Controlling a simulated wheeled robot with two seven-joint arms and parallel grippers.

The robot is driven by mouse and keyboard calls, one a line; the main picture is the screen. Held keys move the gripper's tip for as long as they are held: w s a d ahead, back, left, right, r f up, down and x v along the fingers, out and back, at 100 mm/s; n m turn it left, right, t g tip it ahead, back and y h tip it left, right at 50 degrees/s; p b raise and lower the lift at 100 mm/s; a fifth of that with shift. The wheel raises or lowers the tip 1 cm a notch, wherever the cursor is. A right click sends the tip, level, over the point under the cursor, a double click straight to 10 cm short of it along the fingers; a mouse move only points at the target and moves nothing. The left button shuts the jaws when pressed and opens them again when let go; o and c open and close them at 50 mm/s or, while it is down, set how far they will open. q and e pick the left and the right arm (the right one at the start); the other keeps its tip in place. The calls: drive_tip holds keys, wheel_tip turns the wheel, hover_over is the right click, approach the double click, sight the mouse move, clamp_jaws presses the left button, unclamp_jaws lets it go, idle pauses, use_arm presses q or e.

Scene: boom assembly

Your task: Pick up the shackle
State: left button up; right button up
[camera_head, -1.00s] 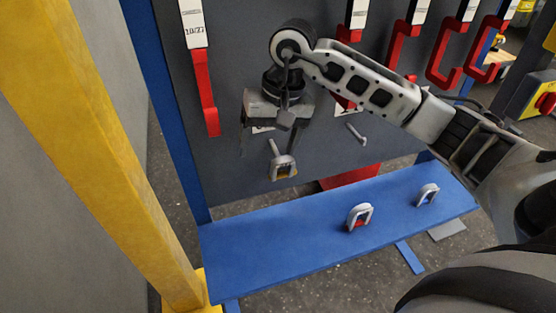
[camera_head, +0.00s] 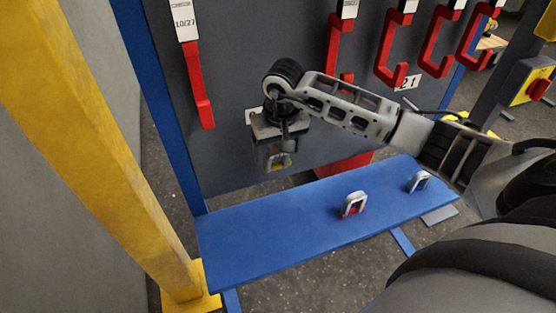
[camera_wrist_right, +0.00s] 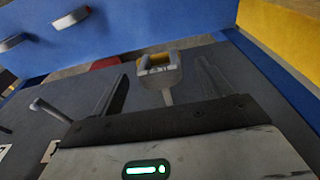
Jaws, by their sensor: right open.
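A grey shackle with a yellow inner part (camera_head: 280,162) hangs on a peg at the grey panel, just above the blue shelf. It also shows in the right wrist view (camera_wrist_right: 159,74), ahead between the two fingers. My right gripper (camera_head: 277,156) is open in front of the panel, with a finger on each side of this shackle. In the right wrist view the open gripper (camera_wrist_right: 161,80) shows gaps on both sides of it. Two more shackles stand on the shelf: one with a red part (camera_head: 353,204) and a plain grey one (camera_head: 419,181). My left gripper is out of view.
The blue shelf (camera_head: 260,238) runs below the panel (camera_head: 232,165), its left part bare. Red hooks (camera_head: 200,85) hang on the panel. A blue post (camera_head: 160,105) and a yellow post (camera_head: 95,150) stand at the left. An empty peg (camera_wrist_right: 48,109) shows in the wrist view.

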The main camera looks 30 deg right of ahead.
drive_tip(key=f, duration=0.4)
drive_tip(key=shift+w+d+p, duration=0.2)
drive_tip(key=shift+w+p, duration=0.1)
drive_tip(key=c, duration=1.3)
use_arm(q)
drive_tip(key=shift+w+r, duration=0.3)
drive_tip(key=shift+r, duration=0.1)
use_arm(e)
drive_tip(key=shift+c, duration=0.2)
